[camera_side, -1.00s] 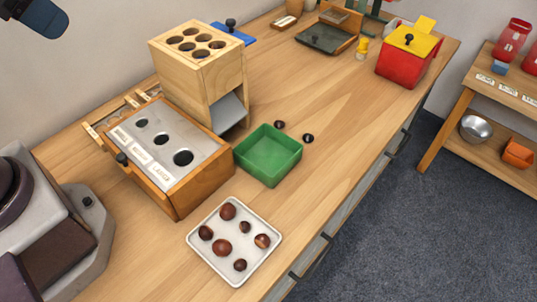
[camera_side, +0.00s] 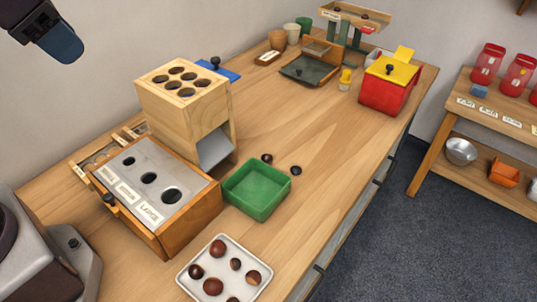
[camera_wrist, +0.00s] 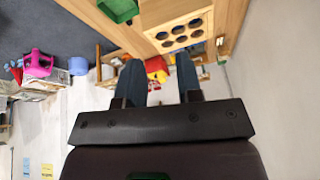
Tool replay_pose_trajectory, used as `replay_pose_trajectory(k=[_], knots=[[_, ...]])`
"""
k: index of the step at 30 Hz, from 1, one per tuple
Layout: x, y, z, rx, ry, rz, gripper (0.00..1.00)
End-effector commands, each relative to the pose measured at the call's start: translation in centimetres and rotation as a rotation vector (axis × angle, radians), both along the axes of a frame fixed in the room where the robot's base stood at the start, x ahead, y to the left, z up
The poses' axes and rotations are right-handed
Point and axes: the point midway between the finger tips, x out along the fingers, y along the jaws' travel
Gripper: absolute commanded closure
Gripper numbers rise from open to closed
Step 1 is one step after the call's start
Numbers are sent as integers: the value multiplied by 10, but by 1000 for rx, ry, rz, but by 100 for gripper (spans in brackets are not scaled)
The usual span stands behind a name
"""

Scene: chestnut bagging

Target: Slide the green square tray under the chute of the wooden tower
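The green square tray (camera_side: 257,205) is empty and lies flat on the wooden bench, just in front and to the right of the wooden tower (camera_side: 180,115). The tower has several round holes in its top, and its grey chute (camera_side: 215,148) opens low on the side facing the tray. The tray is outside the chute mouth. My gripper (camera_side: 62,42) is high at the upper left in the side view, well away from the tray. In the wrist view its two blue fingers (camera_wrist: 158,75) are apart with nothing held, and the tray (camera_wrist: 118,10) shows at the top edge.
A sorting box (camera_side: 152,195) with a metal top stands left of the tray. A white tray of chestnuts (camera_side: 233,258) lies in front. Two dark chestnuts (camera_side: 296,170) lie just behind the green tray. A red box with a yellow lid (camera_side: 385,95) stands farther back. Bench space to the right is clear.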

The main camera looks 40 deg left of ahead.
Motion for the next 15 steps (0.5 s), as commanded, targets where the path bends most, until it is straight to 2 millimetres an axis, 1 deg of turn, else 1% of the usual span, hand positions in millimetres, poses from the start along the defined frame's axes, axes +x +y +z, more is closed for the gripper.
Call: replay_pose_trajectory(k=[1, 5, 8, 11, 15], knots=[[15, -5, -1, 23, 26, -59, 67], [51, -19, -5, 80, 72, -212, 67], [78, -32, -13, 120, 107, -332, 67], [105, -46, -26, 158, 141, -452, 67], [140, -68, -50, 204, 188, -620, 67]])
